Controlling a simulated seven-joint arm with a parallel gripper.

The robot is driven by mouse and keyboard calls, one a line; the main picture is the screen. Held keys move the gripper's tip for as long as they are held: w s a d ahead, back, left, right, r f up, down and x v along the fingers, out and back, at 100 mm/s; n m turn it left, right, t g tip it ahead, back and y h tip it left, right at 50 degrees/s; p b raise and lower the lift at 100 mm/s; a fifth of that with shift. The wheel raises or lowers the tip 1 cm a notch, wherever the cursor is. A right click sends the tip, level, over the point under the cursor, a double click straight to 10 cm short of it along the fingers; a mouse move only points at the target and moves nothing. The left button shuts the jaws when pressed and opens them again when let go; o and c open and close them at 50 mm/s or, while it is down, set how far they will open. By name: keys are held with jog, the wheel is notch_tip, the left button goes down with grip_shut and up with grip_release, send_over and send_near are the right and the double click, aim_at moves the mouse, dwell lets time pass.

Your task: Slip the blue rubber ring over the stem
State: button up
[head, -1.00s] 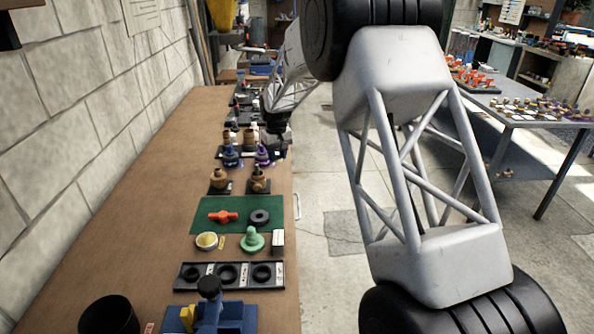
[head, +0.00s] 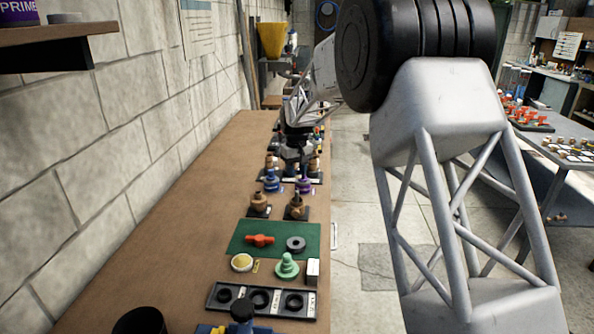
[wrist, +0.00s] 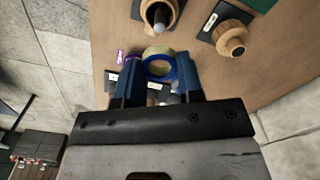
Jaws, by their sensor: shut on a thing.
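My gripper (wrist: 157,90) is shut on the blue rubber ring (wrist: 172,70), which sits between its two blue fingers in the wrist view. A yellow-green rounded surface shows at the ring's upper edge; I cannot tell what it is. Beyond the ring, apart from it, a dark stem with a grey tip (wrist: 160,16) stands in a brass-coloured fitting (wrist: 174,8). In the head view my gripper (head: 293,152) is over the far part of the bench, and the ring cannot be made out. A brass fitting with a stem (head: 296,207) stands on a black base nearer the camera.
A second brass fitting (wrist: 230,38) stands beside the stem's fitting. Blue (head: 271,180) and purple (head: 304,184) parts stand close to my gripper. A green mat (head: 275,236), a black tray (head: 262,303) and a stone wall (head: 120,120) are also in view.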

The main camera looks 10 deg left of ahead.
jog(key=shift+f, duration=0.15)
send_over(297, 201)
jog(key=w, duration=0.1)
jog(key=shift+a+f, duration=0.15)
jog(key=shift+f, duration=2.05)
jog(key=shift+f, duration=2.5)
dwell(2.9)
